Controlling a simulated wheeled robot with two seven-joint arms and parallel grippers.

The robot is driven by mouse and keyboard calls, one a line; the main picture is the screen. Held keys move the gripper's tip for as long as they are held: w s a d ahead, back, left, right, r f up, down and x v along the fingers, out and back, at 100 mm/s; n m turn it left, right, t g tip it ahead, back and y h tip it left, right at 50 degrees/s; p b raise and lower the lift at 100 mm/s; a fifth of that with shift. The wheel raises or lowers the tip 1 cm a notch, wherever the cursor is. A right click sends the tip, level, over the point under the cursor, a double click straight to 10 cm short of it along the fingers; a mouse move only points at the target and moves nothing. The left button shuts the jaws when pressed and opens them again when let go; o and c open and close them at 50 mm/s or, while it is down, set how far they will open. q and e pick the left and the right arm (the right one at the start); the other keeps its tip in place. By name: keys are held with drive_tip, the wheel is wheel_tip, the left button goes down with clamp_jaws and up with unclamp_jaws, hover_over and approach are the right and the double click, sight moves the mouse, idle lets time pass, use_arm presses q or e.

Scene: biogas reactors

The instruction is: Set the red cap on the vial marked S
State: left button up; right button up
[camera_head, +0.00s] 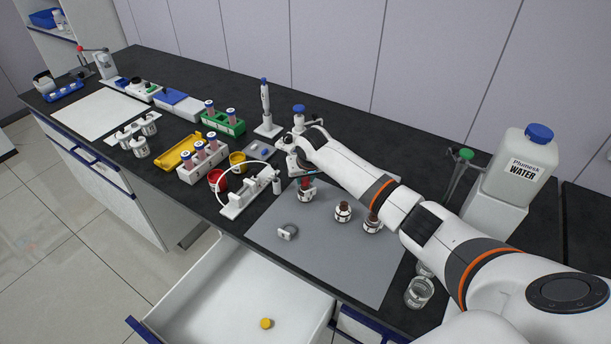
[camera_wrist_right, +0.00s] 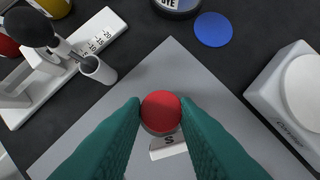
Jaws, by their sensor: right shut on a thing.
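The red cap (camera_wrist_right: 161,108) is between the green fingertips of my right gripper (camera_wrist_right: 161,112) in the wrist view. It also shows as a small red patch (camera_head: 305,182) in the head view. The vial marked S (camera_wrist_right: 168,142) is directly below the cap, its S label facing the wrist camera. In the head view this vial (camera_head: 307,193) stands on the grey mat (camera_head: 330,255), partly hidden by my right gripper. The cap is at or just over the vial's mouth; I cannot tell whether it is seated. My left gripper is not in view.
Two vials with brown tops (camera_head: 343,211) (camera_head: 373,223) stand to the right on the mat. An open drawer (camera_head: 225,300) holds a yellow cap (camera_head: 267,323).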

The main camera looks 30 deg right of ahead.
drive_tip(key=shift+f, duration=0.5)
idle(0.4)
drive_tip(key=shift+f, duration=0.2)
idle(0.5)
drive_tip(key=o, duration=1)
drive_tip(key=shift+o, duration=0.6)
drive_tip(key=o, duration=0.3)
drive_tip(key=shift+r+p, duration=0.1)
drive_tip(key=shift+p, duration=0.2)
wheel_tip(320, 180, up, 7)
drive_tip(key=p, duration=0.7)
